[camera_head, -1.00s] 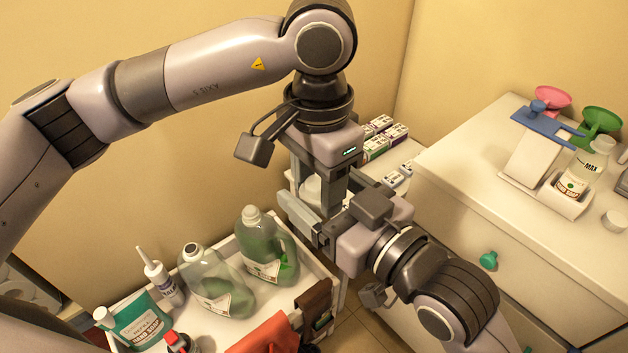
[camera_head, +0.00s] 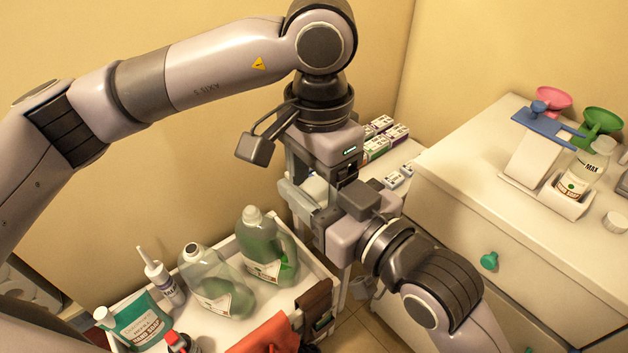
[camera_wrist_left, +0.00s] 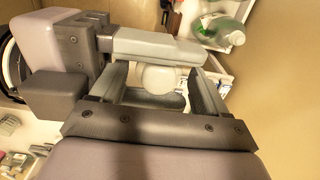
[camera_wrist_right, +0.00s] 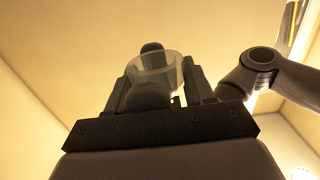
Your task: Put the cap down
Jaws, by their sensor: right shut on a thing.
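The cap is a pale round piece (camera_wrist_left: 157,78) in the left wrist view. In the right wrist view it shows as a clear cup-like shape (camera_wrist_right: 157,72) between the fingers. My right gripper (camera_head: 303,193) is shut on it and comes in from the side in the left wrist view. My left gripper (camera_head: 322,198) points down over the right one, its fingers (camera_wrist_left: 165,82) spread apart on either side of the cap. In the head view the two grippers hide most of the cap, so I cannot tell whether the left fingers touch it.
Small boxes (camera_head: 385,138) stand behind the grippers. A white cabinet (camera_head: 470,180) at right carries a dispenser and funnels.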

